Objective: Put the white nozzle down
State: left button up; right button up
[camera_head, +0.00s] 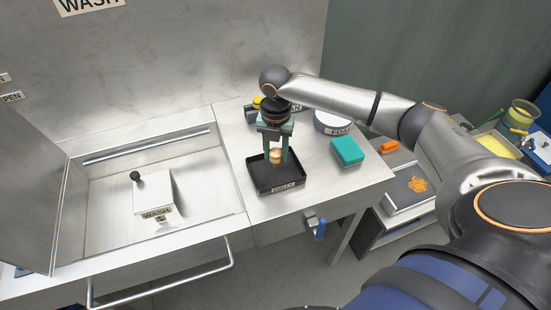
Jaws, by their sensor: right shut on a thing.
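My right gripper (275,157) points down over the black tray (284,187) labelled DIRTY on the steel counter. Its green fingers are shut on a small pale, tan-looking piece, the nozzle (276,157). The nozzle is between the fingertips, over or inside the tray; I cannot tell whether it touches the tray floor. The fingers hide part of it. My left gripper is not in view.
A teal block (347,152) and a white round container (333,122) labelled FOAM stand right of the tray. A yellow-topped item (258,103) is behind the gripper. Left is a sink basin with a WASH box (153,194). A shelf (410,190) with several items is at right.

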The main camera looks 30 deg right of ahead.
aim_at(276, 160)
jog(key=shift+w+f, duration=0.1)
jog(key=shift+f, duration=1.55)
jog(key=shift+f, duration=0.1)
jog(key=o, duration=1)
notch_tip(276, 160, up, 12)
jog(key=shift+r, duration=0.15)
